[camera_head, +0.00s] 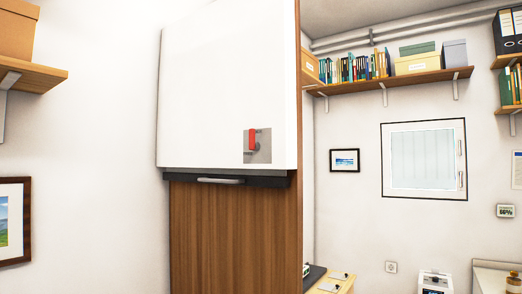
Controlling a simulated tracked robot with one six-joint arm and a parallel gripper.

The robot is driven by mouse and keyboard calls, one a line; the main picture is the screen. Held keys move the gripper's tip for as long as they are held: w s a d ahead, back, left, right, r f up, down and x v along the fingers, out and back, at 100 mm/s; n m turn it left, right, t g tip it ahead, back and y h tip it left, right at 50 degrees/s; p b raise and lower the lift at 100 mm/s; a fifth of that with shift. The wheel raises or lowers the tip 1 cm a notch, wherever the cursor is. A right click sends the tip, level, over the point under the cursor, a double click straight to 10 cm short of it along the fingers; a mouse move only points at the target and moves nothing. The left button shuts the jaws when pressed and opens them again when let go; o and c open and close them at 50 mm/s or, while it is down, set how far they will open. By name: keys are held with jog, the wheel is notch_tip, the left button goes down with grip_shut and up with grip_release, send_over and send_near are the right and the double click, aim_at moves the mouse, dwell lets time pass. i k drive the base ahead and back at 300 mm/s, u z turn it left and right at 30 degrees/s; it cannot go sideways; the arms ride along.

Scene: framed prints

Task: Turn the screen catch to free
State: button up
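The screen catch (252,140) is a small red lever on a grey square plate (264,154). It sits near the lower right corner of a white screen panel (225,85). The red lever stands upright. A dark bar with a grey handle (220,181) runs along the panel's lower edge, above a brown wood panel (230,235). My gripper is not in view.
A wooden shelf (40,74) with a box juts in at the upper left. A low surface with small plates (335,282) stands behind the wood panel's right edge.

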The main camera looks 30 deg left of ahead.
aim_at(253, 145)
jog(key=i, duration=2.2)
jog(key=u, duration=2.9)
